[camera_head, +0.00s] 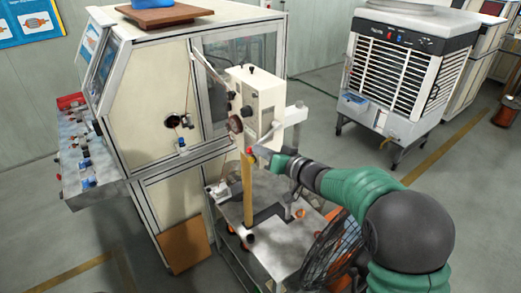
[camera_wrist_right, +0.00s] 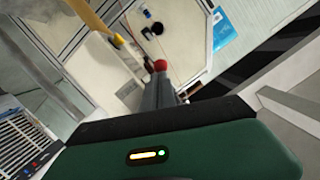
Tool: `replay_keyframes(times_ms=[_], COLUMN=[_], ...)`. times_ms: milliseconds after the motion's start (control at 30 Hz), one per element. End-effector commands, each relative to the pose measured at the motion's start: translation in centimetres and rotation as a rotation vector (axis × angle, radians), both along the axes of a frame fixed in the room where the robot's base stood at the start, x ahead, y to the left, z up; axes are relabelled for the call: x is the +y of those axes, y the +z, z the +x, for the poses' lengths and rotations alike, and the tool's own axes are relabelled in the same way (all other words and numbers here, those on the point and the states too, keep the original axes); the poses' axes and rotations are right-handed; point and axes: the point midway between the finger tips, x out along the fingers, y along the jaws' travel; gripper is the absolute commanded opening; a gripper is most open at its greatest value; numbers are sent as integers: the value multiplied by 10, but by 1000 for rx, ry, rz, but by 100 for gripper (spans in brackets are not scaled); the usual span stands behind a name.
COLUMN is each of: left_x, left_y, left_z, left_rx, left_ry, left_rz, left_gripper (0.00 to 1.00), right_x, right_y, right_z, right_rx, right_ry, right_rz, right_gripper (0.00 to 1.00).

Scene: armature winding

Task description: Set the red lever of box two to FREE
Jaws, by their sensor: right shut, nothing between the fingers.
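A pale box (camera_head: 258,97) with dark knobs stands on the metal stand beside the machine cabinet; no label reading box two or FREE is legible. A small red knob (camera_head: 251,151) shows below this box, beside the yellow post. In the wrist view a red ball (camera_wrist_right: 160,65), likely the lever's end, appears right at my fingertips. Whether they touch it I cannot tell. My right gripper (camera_head: 261,154) is shut and empty, reaching in from the right; its dark fingers show in the wrist view (camera_wrist_right: 160,82). The lever's shaft is hidden. My left gripper is not in view.
A yellow post (camera_head: 247,190) rises from the metal stand (camera_head: 272,232) close to my gripper. The large cabinet (camera_head: 155,100) with its control panel (camera_head: 82,160) stands at left. A dark fan (camera_head: 333,248) is below my arm. An air cooler (camera_head: 395,75) stands back right.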

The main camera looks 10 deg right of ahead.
Motion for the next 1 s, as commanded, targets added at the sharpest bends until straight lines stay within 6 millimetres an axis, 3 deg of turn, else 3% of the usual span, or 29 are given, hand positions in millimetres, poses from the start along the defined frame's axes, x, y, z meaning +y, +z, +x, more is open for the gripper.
replay_keyframes(times_ms=[233,367,800,1000], left_x=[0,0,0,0], left_y=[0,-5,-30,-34], left_z=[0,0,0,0], left_rx=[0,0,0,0], left_ry=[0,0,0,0], left_rz=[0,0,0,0], left_gripper=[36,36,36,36], right_x=[-1,-7,-57,-73], right_y=[1,3,20,27], right_z=[-1,-12,-103,-134], right_rx=[0,-1,-1,1], right_ry=[0,-1,-4,-3], right_rz=[3,4,3,2], right_gripper=[0,0,0,0])
